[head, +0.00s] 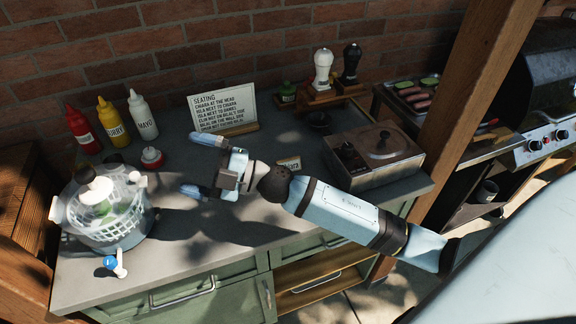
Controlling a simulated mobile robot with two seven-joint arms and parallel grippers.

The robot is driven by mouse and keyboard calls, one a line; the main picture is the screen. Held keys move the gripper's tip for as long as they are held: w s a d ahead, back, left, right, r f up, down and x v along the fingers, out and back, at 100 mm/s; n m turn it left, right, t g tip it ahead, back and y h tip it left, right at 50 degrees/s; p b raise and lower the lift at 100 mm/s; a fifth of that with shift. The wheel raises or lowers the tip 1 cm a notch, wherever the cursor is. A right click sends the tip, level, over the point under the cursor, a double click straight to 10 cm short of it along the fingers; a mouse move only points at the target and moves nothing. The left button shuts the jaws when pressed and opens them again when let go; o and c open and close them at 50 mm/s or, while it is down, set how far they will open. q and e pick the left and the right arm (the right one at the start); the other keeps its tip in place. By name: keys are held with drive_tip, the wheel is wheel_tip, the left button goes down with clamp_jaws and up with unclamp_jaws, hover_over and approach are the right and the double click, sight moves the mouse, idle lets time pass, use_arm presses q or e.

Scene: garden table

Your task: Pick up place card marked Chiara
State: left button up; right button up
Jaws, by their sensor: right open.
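A small place card (291,164) stands on the grey counter (205,262), just behind my right forearm. Its left part is hidden by the arm, and the letters that show end in "iara". My right gripper (196,165) is open, with its two blue-tipped fingers spread apart and pointing left. It is empty and sits to the left of the card, in front of the seating sign (222,107). My left gripper is not in view.
A salad spinner (105,215) stands at the left, near red, yellow and white sauce bottles (112,122). A metal box with a lid (372,158) is at the right, beside a wooden post (470,90). Two mills (322,70) stand at the back.

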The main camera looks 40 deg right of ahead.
drive_tip(key=a+n+g+y, duration=0.2)
drive_tip(key=n+g, duration=0.4)
drive_tip(key=g, duration=0.1)
drive_tip(key=n+g+h, duration=0.4)
drive_tip(key=g+h, duration=0.4)
drive_tip(key=h, duration=1.1)
hover_over(288, 159)
drive_tip(key=f, duration=0.8)
drive_tip(key=w+f, duration=0.1)
drive_tip(key=f, duration=0.3)
drive_tip(key=shift+a+f, duration=0.15)
drive_tip(key=shift+f, duration=0.05)
drive_tip(key=shift+s+d+f, duration=0.1)
drive_tip(key=shift+s+f, duration=0.05)
drive_tip(key=shift+f, duration=0.8)
drive_tip(key=shift+s+d+f, duration=0.1)
drive_tip(key=shift+s+f, duration=0.05)
drive_tip(key=shift+f, duration=0.75)
drive_tip(key=shift+s+f, duration=0.15)
drive_tip(key=shift+f, duration=0.8)
drive_tip(key=c, duration=0.9)
